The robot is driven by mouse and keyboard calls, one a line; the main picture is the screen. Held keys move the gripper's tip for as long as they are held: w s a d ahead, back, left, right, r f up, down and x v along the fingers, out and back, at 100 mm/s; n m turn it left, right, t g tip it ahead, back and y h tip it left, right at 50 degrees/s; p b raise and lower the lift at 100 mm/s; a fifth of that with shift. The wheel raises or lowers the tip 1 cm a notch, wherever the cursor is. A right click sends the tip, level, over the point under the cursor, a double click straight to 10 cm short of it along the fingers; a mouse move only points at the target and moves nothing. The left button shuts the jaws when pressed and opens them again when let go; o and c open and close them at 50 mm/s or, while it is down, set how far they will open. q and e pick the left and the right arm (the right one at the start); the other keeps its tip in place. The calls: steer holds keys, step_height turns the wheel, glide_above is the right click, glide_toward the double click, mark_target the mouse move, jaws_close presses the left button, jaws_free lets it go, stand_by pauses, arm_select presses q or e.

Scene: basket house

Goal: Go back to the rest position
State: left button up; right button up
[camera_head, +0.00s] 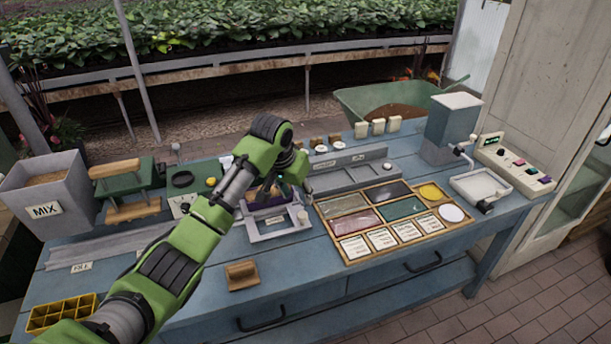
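My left arm, green and black, reaches in from the lower left across the blue workbench (205,315). My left gripper (268,192) points down over a small grey-framed station (277,228) near the middle of the bench. A dark purple piece (270,199) shows just below the fingers. The wrist and forearm hide much of the gripper, so I cannot tell whether the fingers are open or shut, or whether they touch the piece. My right gripper is not in view.
A grey MIX bin (76,202) stands at the left, and a yellow divided tray (62,312) at the front left. A wooden sample board (391,256) lies right of the gripper. A grey hopper (447,128) and button panel (514,164) stand at the right.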

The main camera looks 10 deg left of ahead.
arm_select(q)
steer(key=s+d+f, duration=0.1)
steer(key=s+f, duration=0.7)
steer(key=s, duration=0.3)
steer(key=s+d+f, duration=0.1)
steer(key=s+f, duration=0.7)
steer(key=s, duration=0.2)
steer(key=s+a+r+y, duration=0.1)
steer(key=s+a, duration=0.2)
steer(key=s, duration=0.8)
steer(key=s+a, duration=0.4)
steer(key=s, duration=0.7)
step_height(320, 180, down, 26)
steer(key=s+g, duration=0.2)
steer(key=s+a+f+g, duration=0.1)
steer(key=s+a+f, duration=0.1)
steer(key=s+f, duration=1.4)
steer(key=shift+s+a+f, duration=0.3)
steer(key=shift+s, duration=0.3)
